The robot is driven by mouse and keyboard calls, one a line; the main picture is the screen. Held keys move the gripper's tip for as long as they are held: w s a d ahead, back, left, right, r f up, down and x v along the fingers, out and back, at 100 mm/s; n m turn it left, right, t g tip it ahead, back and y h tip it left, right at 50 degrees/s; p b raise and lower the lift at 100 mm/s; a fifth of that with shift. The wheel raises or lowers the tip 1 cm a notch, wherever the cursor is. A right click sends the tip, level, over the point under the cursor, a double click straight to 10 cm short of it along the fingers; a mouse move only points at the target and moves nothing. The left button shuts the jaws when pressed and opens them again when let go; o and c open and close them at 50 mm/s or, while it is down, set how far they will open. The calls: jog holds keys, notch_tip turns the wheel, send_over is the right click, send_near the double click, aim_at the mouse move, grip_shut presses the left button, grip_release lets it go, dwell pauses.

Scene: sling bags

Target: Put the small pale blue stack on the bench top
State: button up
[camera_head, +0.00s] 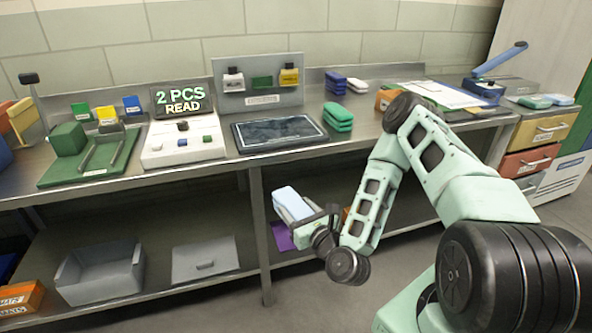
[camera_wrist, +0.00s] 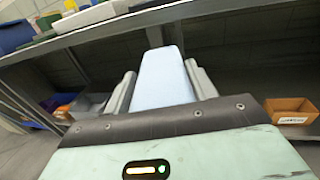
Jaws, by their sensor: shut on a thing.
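The small pale blue stack (camera_head: 290,201) is in my gripper (camera_head: 307,217), in front of the bench and below the level of its top. In the wrist view the pale blue stack (camera_wrist: 162,80) lies between the two grey fingers of my gripper (camera_wrist: 161,92), which are shut on it. Its far end points away from my wrist, toward the bench. The bench top (camera_head: 228,163) is a grey metal surface above and behind the gripper. Its front edge also crosses the wrist view (camera_wrist: 110,32).
The bench top carries a green fixture (camera_head: 90,160), a white console (camera_head: 183,141), a dark tablet (camera_head: 278,132), green stacks (camera_head: 338,116) and a clipboard (camera_head: 442,95). A lower shelf holds a grey bin (camera_head: 100,275), a grey lid (camera_head: 205,262) and a purple sheet (camera_head: 280,238).

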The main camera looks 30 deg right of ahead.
jog(key=s+a+f+y, duration=0.1)
jog(key=s+a+f, duration=0.1)
jog(key=s+f, duration=0.3)
notch_tip(320, 180, down, 4)
jog(key=shift+a+r+n, duration=0.1)
jog(key=shift+a+n, duration=0.2)
jog(key=shift+a, duration=0.05)
